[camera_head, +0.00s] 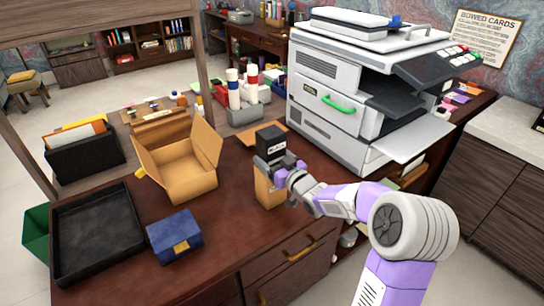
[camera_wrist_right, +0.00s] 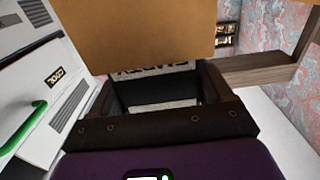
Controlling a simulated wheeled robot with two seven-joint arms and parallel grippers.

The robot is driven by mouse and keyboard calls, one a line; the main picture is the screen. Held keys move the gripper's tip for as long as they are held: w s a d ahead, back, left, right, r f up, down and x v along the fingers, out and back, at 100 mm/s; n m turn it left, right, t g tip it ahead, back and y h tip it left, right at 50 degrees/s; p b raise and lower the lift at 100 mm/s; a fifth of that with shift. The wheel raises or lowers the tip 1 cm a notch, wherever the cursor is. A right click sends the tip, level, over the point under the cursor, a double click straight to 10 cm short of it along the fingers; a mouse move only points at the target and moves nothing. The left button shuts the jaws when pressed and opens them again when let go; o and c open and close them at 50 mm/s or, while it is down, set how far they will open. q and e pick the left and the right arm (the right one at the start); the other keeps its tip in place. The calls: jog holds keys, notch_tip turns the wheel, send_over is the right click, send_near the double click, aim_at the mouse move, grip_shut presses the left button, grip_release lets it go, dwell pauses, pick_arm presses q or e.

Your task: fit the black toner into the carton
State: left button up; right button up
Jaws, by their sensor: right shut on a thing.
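The black toner (camera_head: 270,139) is a dark upright block with a pale label. My right gripper (camera_head: 277,165) is shut on it, and its dark jaws (camera_wrist_right: 160,105) show either side of the toner (camera_wrist_right: 155,78) in the right wrist view. The tan carton (camera_head: 267,189) stands upright on the desk directly below the toner. A broad tan cardboard face (camera_wrist_right: 145,35), apparently the carton, also fills the top of the wrist view. My gripper covers the carton's top in the head view, so I cannot tell whether the toner's lower end is inside. My left gripper is not in view.
A larger open cardboard box (camera_head: 177,172) stands left of the carton. A blue box (camera_head: 173,235) and a black tray (camera_head: 100,236) lie at the front left. A printer (camera_head: 335,105) stands close behind on the right. The desk in front of the carton is bare.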

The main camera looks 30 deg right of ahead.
jog(key=shift+f, duration=1.25)
jog(key=o, duration=1.3)
jog(key=shift+o, duration=0.2)
jog(key=s+p, duration=0.1)
jog(key=s, duration=0.6)
jog(key=shift+s+d, duration=0.25)
jog(key=shift+d, duration=0.05)
